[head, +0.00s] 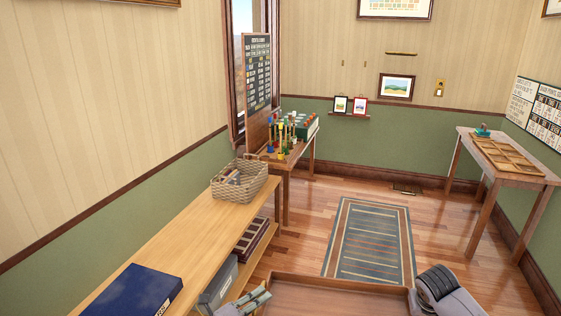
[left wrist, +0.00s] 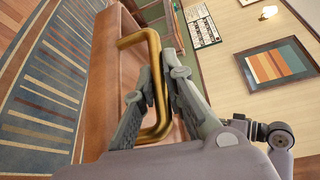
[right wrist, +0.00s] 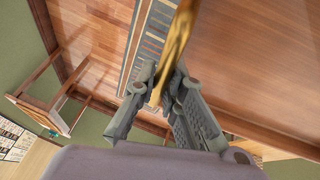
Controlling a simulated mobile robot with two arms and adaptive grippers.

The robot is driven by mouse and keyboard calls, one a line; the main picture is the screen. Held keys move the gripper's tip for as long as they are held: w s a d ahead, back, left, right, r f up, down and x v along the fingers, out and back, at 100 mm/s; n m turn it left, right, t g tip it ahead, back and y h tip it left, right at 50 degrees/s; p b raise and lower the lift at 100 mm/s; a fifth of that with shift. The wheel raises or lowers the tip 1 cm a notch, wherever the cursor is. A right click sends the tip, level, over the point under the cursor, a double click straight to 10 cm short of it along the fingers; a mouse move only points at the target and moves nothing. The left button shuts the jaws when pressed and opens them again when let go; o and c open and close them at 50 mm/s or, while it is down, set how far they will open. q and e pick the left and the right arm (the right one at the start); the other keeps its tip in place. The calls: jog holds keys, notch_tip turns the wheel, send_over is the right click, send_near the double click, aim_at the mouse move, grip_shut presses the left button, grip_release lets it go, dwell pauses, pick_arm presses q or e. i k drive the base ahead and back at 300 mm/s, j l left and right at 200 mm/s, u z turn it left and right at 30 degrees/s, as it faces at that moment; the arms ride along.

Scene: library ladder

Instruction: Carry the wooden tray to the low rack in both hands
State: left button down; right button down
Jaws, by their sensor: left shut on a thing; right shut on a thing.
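The wooden tray (head: 335,296) shows at the bottom of the head view, in front of me, its near part cut off. My left gripper (head: 257,297) is at its left end. In the left wrist view its fingers (left wrist: 164,72) are shut on a brass handle (left wrist: 146,38) of the tray (left wrist: 108,70). In the right wrist view my right gripper (right wrist: 162,82) is shut on the other brass handle (right wrist: 178,40), beside the tray's underside or side (right wrist: 250,60). A long low wooden rack (head: 172,238) with a lower shelf stands at the left; I cannot tell whether it is the task's rack.
The rack holds a blue box (head: 133,292) and a wicker basket (head: 240,183), with boxes below. A table with colored pieces (head: 287,168) stands beyond. A striped rug (head: 371,240) lies ahead on clear floor. A side table (head: 500,160) stands at the right.

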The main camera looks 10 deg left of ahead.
aim_at(198, 233)
jog(key=i, duration=1.75)
jog(key=i+l+u, duration=0.1)
jog(key=i, duration=1.7)
jog(key=i+u, duration=0.1)
jog(key=u, duration=2.55)
